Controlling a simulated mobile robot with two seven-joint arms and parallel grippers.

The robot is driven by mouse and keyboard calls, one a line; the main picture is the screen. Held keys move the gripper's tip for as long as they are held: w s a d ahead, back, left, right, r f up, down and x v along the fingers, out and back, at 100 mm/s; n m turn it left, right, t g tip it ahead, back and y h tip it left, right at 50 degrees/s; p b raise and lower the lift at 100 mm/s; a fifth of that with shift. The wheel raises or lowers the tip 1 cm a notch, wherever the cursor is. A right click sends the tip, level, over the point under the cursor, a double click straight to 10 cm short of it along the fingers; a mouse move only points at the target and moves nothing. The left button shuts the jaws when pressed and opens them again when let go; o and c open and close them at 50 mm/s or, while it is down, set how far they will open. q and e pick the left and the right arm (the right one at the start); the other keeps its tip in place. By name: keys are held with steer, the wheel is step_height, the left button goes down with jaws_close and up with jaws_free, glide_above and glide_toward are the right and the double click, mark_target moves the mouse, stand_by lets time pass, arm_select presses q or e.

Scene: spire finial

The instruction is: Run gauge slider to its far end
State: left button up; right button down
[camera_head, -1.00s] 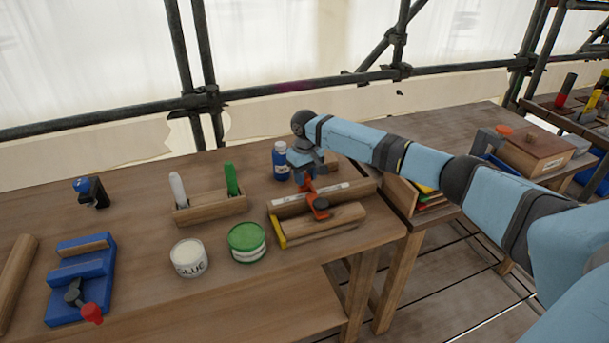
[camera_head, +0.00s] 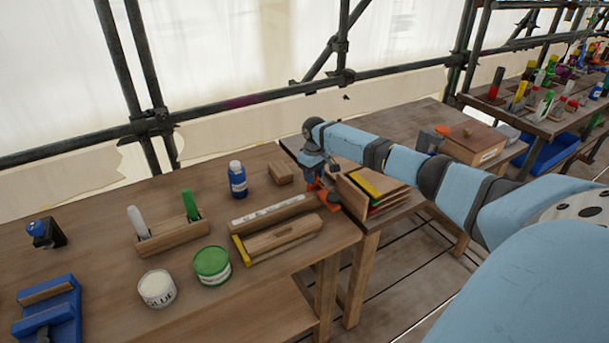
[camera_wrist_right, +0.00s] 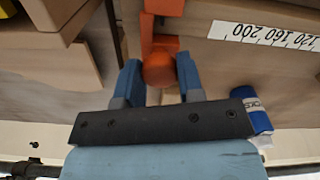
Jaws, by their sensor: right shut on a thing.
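The gauge is a wooden double bar (camera_head: 280,238) with a white numbered scale strip (camera_head: 268,212) and a yellow stop at its near left end. Its orange slider (camera_head: 333,204) is at the right end of the bars. In the right wrist view the slider's round orange knob (camera_wrist_right: 158,69) sits between the two blue fingers, beside the 200 mark of the scale (camera_wrist_right: 265,34). My right gripper (camera_head: 318,185) is shut on this knob; it also shows in the right wrist view (camera_wrist_right: 160,82). My left gripper is not in view.
A file rack (camera_head: 372,192) stands close right of my right gripper. A small wood block (camera_head: 281,172) and a blue bottle (camera_head: 237,180) stand behind the gauge. Green (camera_head: 212,266) and glue (camera_head: 157,289) tins stand left. The bench's front right edge is near.

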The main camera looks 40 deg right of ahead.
steer(key=shift+d+r, duration=0.1)
steer(key=shift+d, duration=0.15)
steer(key=c, duration=1)
jaws_free()
steer(key=shift+o, duration=1.2)
steer(key=shift+d, duration=0.1)
steer(key=shift+r, duration=0.2)
step_height(320, 180, up, 13)
steer(key=shift+r, duration=0.15)
steer(key=shift+s, duration=0.15)
